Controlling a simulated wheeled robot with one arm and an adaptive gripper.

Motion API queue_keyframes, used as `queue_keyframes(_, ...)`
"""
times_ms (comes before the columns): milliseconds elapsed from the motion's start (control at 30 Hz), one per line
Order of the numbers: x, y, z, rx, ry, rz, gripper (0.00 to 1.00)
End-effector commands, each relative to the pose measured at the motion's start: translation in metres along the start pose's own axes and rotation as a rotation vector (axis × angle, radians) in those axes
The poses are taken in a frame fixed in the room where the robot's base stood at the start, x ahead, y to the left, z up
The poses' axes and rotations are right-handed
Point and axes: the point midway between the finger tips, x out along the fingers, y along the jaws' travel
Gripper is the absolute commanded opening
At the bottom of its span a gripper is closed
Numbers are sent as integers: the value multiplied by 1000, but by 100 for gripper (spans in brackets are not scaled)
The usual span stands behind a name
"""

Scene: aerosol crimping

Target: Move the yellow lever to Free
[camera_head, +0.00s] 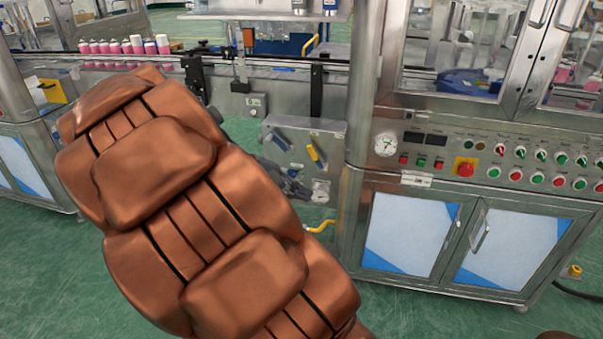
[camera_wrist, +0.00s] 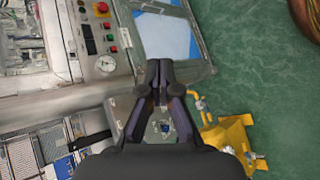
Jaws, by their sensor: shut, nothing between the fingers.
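A yellow lever (camera_head: 313,152) sits on the front of a grey metal panel (camera_head: 332,128), beside a dark blue lever (camera_head: 276,140), in the head view. It slants, its top to the left. A second yellow handle (camera_head: 320,227) sticks out lower down, beside the cabinet. I cannot tell which position either is set to. In the wrist view my gripper (camera_wrist: 159,68) is shut and empty, its fingertips together in front of the machine. A yellow handle (camera_wrist: 196,96) shows just right of the fingers, apart from them in the picture. My copper-coloured arm hides part of the head view.
A steel cabinet (camera_head: 350,222) with a gauge (camera_head: 386,144), a red stop button (camera_head: 466,169) and several other buttons stands right of the panel. A conveyor (camera_head: 180,62) with pink and white cans runs behind. A yellow box (camera_wrist: 226,136) is at the wrist view's lower right. Green floor is open in front.

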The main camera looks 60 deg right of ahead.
Motion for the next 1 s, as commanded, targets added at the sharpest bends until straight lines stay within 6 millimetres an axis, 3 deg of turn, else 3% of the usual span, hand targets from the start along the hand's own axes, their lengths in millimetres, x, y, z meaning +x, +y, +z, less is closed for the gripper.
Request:
queue_keyframes(33, 17, -2, -17, 7, -27, 59, 0)
queue_keyframes(100, 27, 9, -35, 18, -50, 139, 0)
queue_keyframes(300, 52, 31, -91, 28, -105, 368, 0)
queue_keyframes(467, 69, 38, -141, 19, -132, 542, 0)
queue_keyframes(667, 89, 30, -212, -9, -127, 744, 0)
queue_keyframes(800, 103, 14, -262, -33, -106, 866, 0)
queue_keyframes(1000, 116, -9, -313, -55, -64, 982, 0)
